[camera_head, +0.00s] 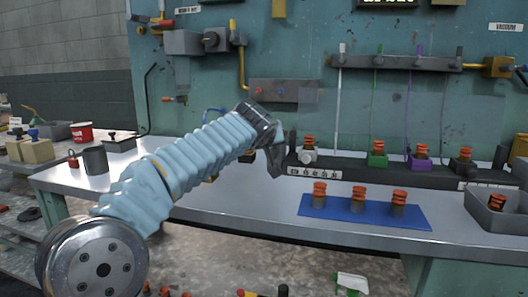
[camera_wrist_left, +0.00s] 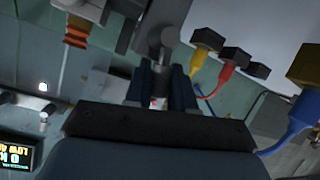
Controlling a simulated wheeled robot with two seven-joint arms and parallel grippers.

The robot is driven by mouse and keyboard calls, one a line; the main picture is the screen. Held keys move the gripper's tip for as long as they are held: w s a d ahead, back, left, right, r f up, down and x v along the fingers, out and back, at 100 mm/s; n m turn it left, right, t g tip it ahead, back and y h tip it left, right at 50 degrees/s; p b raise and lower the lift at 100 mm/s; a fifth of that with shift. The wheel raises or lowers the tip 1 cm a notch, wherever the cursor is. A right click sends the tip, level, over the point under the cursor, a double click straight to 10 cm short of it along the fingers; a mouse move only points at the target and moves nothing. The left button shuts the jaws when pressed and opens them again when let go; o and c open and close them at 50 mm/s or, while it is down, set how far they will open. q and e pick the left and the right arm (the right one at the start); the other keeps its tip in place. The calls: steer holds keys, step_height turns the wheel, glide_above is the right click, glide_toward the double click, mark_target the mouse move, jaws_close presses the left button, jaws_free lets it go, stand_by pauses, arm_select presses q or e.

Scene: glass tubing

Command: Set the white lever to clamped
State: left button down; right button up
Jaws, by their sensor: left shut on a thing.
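The white fitting (camera_head: 308,155) with an orange ribbed top stands at the left end of the dark rack at the back of the bench. My left gripper (camera_head: 277,160) points down just left of it. In the left wrist view, the fingers (camera_wrist_left: 160,92) are shut around a grey metal part (camera_wrist_left: 165,42); a small pale and red patch shows between them. I cannot tell whether the held part is the white lever. The orange ribbed piece (camera_wrist_left: 77,32) and its pale block show to the upper left. The lever's setting cannot be read. My right gripper is not in view.
Green (camera_head: 377,155), purple (camera_head: 421,158) and dark (camera_head: 463,162) fittings continue along the rack. A blue mat (camera_head: 325,214) with orange-topped pieces lies in front. A grey bin (camera_head: 505,216) stands at right. Red, yellow and blue cables (camera_wrist_left: 298,118) hang near the gripper.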

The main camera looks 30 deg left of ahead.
arm_select(q)
steer(key=shift+w+d+f+m+y+b, duration=0.15)
steer(key=shift+d+m+y+b, duration=0.35)
steer(key=shift+m+y+b, duration=0.25)
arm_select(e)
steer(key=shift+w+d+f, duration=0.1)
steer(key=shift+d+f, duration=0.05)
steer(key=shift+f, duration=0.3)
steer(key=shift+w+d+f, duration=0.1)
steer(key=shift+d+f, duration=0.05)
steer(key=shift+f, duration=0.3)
arm_select(q)
steer(key=c, duration=1.1)
jaws_free()
steer(key=shift+o, duration=0.2)
steer(key=b+v, duration=0.1)
steer(key=v, duration=1.3)
steer(key=shift+b, duration=0.3)
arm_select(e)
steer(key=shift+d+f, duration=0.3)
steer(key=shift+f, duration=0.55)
arm_select(q)
steer(key=shift+d, duration=0.1)
